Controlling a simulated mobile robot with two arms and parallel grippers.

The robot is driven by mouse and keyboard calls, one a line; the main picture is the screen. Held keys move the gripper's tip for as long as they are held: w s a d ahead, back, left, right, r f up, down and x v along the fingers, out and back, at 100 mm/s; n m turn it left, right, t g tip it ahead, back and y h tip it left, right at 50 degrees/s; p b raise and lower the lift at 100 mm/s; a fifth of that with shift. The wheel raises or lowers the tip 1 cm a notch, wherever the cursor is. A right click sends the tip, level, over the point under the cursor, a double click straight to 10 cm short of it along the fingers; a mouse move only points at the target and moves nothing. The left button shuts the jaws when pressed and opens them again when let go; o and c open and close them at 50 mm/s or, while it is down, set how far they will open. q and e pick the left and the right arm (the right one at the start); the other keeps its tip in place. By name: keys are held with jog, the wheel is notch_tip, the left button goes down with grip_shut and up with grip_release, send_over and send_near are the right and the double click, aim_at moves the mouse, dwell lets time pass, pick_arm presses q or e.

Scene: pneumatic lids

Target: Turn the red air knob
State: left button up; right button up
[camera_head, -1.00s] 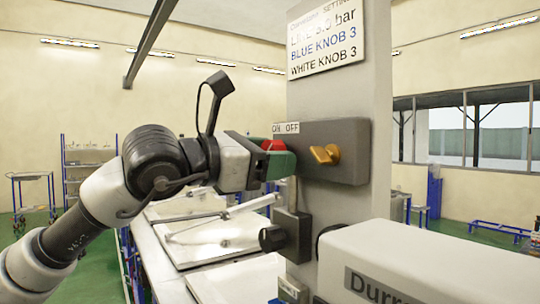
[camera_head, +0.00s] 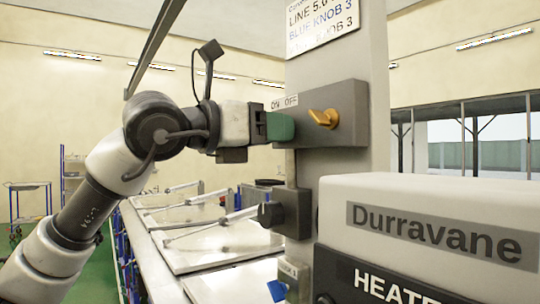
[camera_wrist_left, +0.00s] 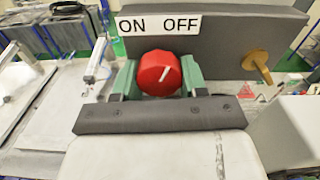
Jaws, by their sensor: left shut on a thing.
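In the head view the green finger hides the knob. My right gripper is not in view.
A yellow lever (camera_head: 324,118) sticks out of the same box, right of the knob. A black knob (camera_head: 270,214) is lower on the grey column. The white Durravane housing (camera_head: 430,220) fills the right foreground. Flat tables with lids (camera_head: 205,242) lie below.

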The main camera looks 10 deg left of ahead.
pick_arm(q)
jog(key=n+b, duration=0.2)
jog(key=n, duration=0.1)
jog(key=shift+f+b, duration=0.15)
jog(key=shift+b, duration=0.2)
jog(key=n+b, duration=0.3)
jog(key=shift+s+n, duration=0.15)
jog(key=shift+n, duration=0.15)
jog(key=n+b, duration=0.1)
jog(key=n, duration=0.2)
jog(key=n+b, duration=0.1)
jog(key=shift+d+r+b, duration=0.1)
jog(key=shift+r+b, duration=0.15)
jog(key=shift+b, duration=0.05)
jog(key=shift+r+n+b, duration=0.15)
jog(key=shift+n+b, duration=0.4)
jog(key=shift+n, duration=1.05)
jog(key=o, duration=0.9)
